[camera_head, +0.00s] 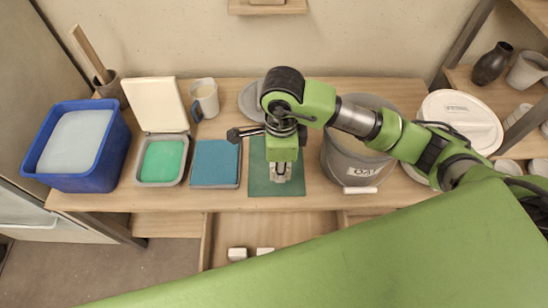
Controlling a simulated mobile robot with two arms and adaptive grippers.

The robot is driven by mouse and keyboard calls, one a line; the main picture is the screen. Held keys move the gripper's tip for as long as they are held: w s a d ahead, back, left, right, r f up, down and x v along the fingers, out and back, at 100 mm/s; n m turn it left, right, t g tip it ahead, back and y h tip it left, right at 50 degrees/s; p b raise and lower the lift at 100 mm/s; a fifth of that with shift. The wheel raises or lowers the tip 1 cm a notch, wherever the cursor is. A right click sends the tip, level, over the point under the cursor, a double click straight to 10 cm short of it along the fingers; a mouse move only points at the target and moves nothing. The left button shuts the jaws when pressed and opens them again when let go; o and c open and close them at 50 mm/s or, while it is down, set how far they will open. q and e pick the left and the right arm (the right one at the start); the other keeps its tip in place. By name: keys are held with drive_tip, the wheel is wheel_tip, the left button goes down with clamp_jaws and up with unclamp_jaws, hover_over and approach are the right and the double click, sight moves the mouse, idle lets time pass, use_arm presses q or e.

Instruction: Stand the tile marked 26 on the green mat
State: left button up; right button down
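The green mat (262,188) lies on the wooden table, between a blue pad and a grey bucket. My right arm comes in from the right, and my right gripper (280,178) points down over the mat. A small pale grey shape shows at its tip; I cannot tell whether this is the fingers or a tile between them. Two small whitish blocks, possibly tiles, lie in the open drawer below the table edge: a left one (237,254) and a right one (264,251). No number 26 is legible anywhere. My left gripper is out of view.
Left of the mat are the blue pad (214,164), an open box with green content (161,162), a mug (204,98) and a blue tub (107,157). The grey bucket (346,165) stands close right. The open drawer (282,228) juts out in front.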

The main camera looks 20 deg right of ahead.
drive_tip(key=w+f, duration=0.2)
drive_tip(key=w, duration=0.1)
drive_tip(key=w+d+f, duration=0.1)
drive_tip(key=w+f, duration=0.2)
drive_tip(key=w+d+f+p, duration=0.1)
drive_tip(key=w+f, duration=0.1)
drive_tip(key=w, duration=0.1)
drive_tip(key=shift+w+f, duration=0.25)
drive_tip(key=shift+w, duration=0.15)
drive_tip(key=shift+w+d+f, duration=0.15)
drive_tip(key=shift+w+f, duration=0.2)
drive_tip(key=shift+f, duration=0.1)
wheel_tip(320, 180, down, 2)
drive_tip(key=shift+f+p, duration=0.15)
drive_tip(key=shift+p, duration=0.4)
drive_tip(key=shift+f, duration=0.35)
